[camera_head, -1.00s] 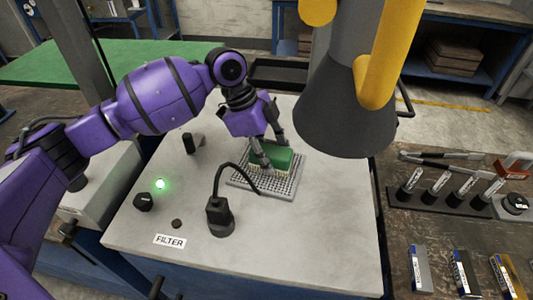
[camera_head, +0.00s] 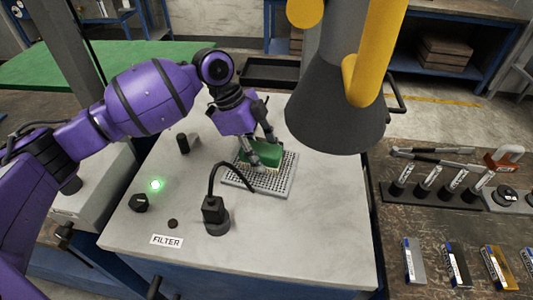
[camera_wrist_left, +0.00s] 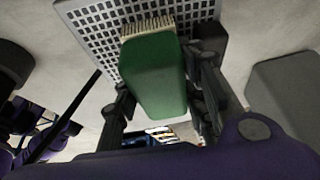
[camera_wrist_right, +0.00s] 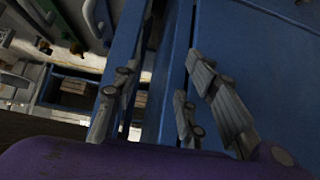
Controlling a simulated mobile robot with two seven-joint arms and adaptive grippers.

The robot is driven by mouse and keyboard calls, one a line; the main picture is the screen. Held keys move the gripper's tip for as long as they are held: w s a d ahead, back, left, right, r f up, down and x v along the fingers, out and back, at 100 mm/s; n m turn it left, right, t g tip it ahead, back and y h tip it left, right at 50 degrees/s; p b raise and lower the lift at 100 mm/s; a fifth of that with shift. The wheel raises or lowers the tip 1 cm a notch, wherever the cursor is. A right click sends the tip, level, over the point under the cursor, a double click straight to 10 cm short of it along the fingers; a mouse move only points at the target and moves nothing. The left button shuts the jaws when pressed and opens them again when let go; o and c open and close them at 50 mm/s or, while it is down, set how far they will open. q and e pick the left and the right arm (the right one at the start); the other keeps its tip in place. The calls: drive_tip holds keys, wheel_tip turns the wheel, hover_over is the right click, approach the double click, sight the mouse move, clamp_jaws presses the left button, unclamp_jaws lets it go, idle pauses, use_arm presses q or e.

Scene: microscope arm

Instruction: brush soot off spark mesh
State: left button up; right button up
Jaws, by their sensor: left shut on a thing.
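My left gripper (camera_head: 261,153) is shut on a green brush (camera_head: 270,157) with pale bristles. The brush rests over the perforated grey spark mesh (camera_head: 279,188), its bristles down at the mesh; I cannot tell if they touch. In the left wrist view the green brush (camera_wrist_left: 157,80) sits between the fingers, with the mesh (camera_wrist_left: 88,22) behind it. The brush hides part of the mesh, and soot is too small to make out. My right gripper (camera_wrist_right: 165,90) shows only in its wrist view, with its fingers apart and nothing between them.
The mesh lies on a pale bench top (camera_head: 310,240). A black post with a curved arm (camera_head: 215,214) stands just in front of it. A dark hood (camera_head: 335,110) hangs at the right. A green light (camera_head: 156,184), knobs and a FILTER label (camera_head: 166,240) are at the left.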

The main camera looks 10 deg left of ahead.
use_arm(q)
drive_tip(key=shift+a+f, duration=0.15)
use_arm(e)
drive_tip(key=shift+d, duration=0.1)
use_arm(q)
drive_tip(key=shift+a, duration=0.1)
drive_tip(key=shift+w+a, duration=0.1)
drive_tip(key=shift+a, duration=1)
use_arm(e)
drive_tip(key=shift+w+r, duration=0.1)
drive_tip(key=shift+r, duration=0.1)
use_arm(q)
drive_tip(key=shift+d, duration=0.15)
use_arm(e)
drive_tip(key=shift+w, duration=0.1)
use_arm(q)
drive_tip(key=shift+d, duration=0.25)
drive_tip(key=shift+d+r+p, duration=0.25)
drive_tip(key=shift+d+p, duration=0.1)
drive_tip(key=shift+d, duration=0.6)
use_arm(e)
drive_tip(key=shift+w+r, duration=0.3)
drive_tip(key=shift+r, duration=0.15)
